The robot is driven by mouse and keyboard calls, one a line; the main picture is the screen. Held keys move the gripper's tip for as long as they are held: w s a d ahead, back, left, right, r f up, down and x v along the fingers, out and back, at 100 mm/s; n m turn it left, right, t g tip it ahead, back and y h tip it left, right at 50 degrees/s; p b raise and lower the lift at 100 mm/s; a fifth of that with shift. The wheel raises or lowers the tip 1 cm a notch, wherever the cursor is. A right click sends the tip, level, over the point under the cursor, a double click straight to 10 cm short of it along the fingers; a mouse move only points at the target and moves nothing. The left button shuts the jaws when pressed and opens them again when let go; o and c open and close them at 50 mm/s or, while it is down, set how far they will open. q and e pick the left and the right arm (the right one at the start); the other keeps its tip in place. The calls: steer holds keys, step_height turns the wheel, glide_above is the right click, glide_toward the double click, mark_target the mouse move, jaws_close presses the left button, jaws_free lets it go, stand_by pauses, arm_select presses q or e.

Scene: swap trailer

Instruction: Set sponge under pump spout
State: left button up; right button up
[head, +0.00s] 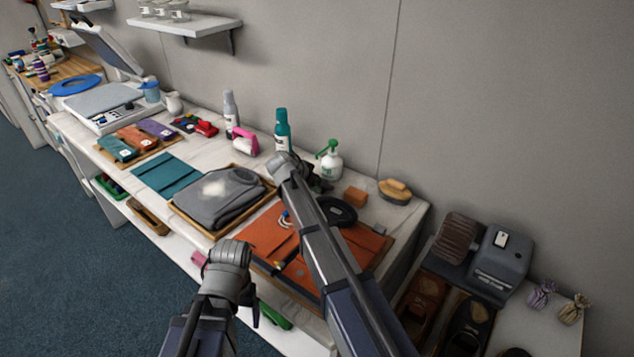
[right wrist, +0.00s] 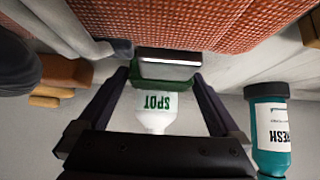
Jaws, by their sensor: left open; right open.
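A small orange-brown block (head: 355,196), which looks like the sponge, lies on the worktop right of the pump bottle. It also shows at the left of the right wrist view (right wrist: 66,72). The white pump bottle (head: 331,166) with a green head stands near the wall; the right wrist view shows it upside down, marked SPOT (right wrist: 156,104). My right gripper (right wrist: 162,78) is open in front of it, with a grey-green piece between the fingers that I cannot identify. My left gripper (head: 256,312) is open and apart from both, by the front edge, its fingers partly hidden.
A teal bottle (head: 282,130) stands left of the pump bottle. A wooden brush (head: 395,191) lies at the right end. Folded orange cloth (head: 262,232) and a tray with grey cloth (head: 225,197) fill the front. A black ring-shaped thing (head: 338,211) lies close to my right arm.

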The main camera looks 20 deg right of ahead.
steer(key=shift+r, duration=0.15)
steer(key=p+v, duration=0.8)
steer(key=v, duration=0.2)
steer(key=shift+s+a+r, duration=0.1)
steer(key=shift+a+r, duration=0.1)
steer(key=shift+r, duration=0.15)
steer(key=shift+s+a+r+p, duration=0.3)
steer(key=shift+a+r+p, duration=0.05)
steer(key=shift+p, duration=0.05)
